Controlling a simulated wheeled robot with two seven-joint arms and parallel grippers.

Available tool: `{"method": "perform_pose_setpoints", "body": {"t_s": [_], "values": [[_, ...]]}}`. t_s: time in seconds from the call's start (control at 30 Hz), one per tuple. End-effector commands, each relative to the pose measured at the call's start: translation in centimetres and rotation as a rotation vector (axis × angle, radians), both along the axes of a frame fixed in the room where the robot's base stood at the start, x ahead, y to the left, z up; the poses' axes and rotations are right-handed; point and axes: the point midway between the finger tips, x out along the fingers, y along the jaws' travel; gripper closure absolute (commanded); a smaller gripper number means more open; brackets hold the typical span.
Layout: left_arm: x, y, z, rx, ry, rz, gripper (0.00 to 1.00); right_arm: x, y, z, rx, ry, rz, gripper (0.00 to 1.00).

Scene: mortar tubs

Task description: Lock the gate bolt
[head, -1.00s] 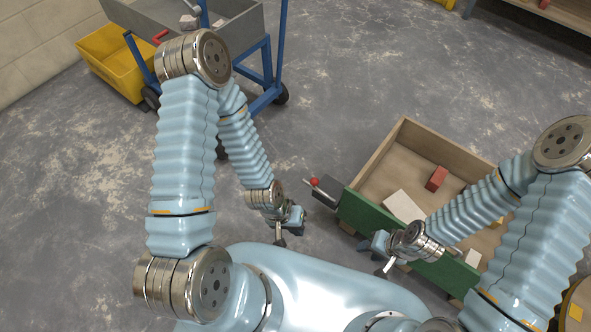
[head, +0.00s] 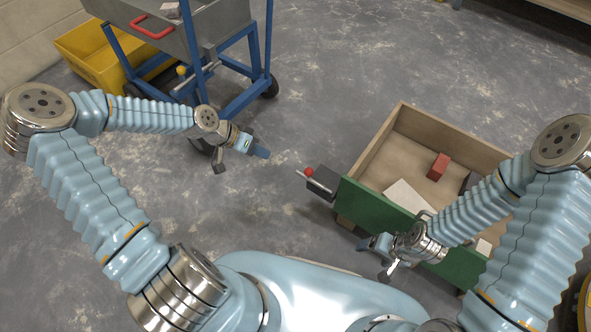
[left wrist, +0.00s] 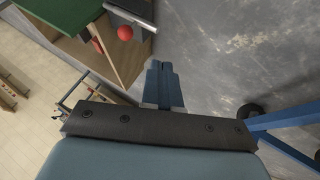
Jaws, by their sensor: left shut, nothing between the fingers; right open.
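The green gate (head: 415,233) is the near wall of a wooden crate at the right. At its left end is a dark block (head: 322,184) carrying the bolt, a metal rod with a red knob (head: 309,172). I cannot tell how far the rod reaches into the gate. The knob also shows in the left wrist view (left wrist: 125,33), near the green gate. My left gripper (head: 264,153) is shut and empty, left of the knob and apart from it; its fingers (left wrist: 163,84) are together. My right gripper (head: 374,258) is open and empty before the gate.
The crate (head: 372,150) holds a red brick (head: 438,166) and a pale slab (head: 408,197). A grey trolley (head: 222,22) on a blue frame and a yellow tub (head: 80,50) stand at the upper left. The floor between trolley and crate is clear.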

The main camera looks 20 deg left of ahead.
Motion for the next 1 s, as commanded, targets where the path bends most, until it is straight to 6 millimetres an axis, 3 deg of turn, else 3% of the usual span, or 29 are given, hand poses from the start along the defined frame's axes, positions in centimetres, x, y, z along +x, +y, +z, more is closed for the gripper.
{"method": "perform_pose_setpoints", "body": {"t_s": [0.37, 0.83, 1.0], "values": [[0.2, -0.6, -0.7, -0.002, 0.004, 0.000, 1.00, 0.0, 0.0, -0.2, 0.000, 0.000, 0.000, 0.19], [2.9, -5.9, -7.8, -0.003, 0.004, -0.002, 1.00, -0.1, 0.2, -2.0, 0.005, 0.004, 0.003, 0.19], [2.5, -8.3, -7.2, -0.001, 0.002, -0.002, 1.00, -0.1, 0.2, -1.9, 0.006, 0.004, 0.003, 0.19]]}}
